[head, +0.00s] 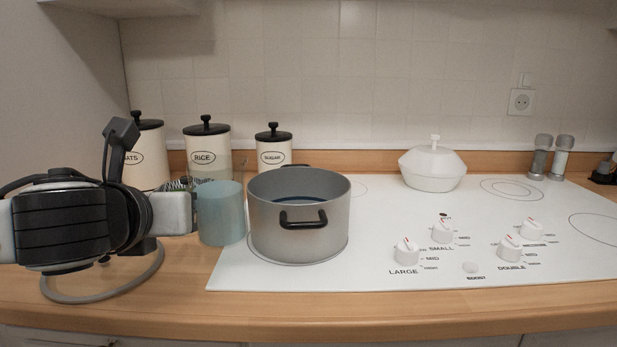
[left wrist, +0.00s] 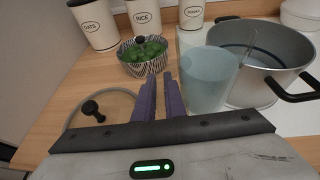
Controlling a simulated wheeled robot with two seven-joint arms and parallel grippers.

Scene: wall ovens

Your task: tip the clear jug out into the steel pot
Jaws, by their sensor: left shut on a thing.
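The clear jug (head: 221,213) is a pale blue, see-through vessel, upright just left of the pot in the head view. It also shows right of my fingers in the left wrist view (left wrist: 208,82). I cannot tell whether its base touches the surface. My left gripper (left wrist: 163,92) is shut at the jug's left side, apparently on its handle, which the fingers hide. The steel pot (head: 265,226) stands on the hob's left part, with black handles and a dark bluish interior. Its wall is close to the jug in the left wrist view (left wrist: 236,92). My right gripper is out of view.
OATS (head: 149,175), RICE (head: 217,143) and SUGAR (head: 273,152) canisters stand behind. A striped bowl of green pieces (left wrist: 142,55) and a glass lid (left wrist: 94,110) lie left of the jug. A white lidded dish (head: 432,170) stands at the back. The hob's middle is clear.

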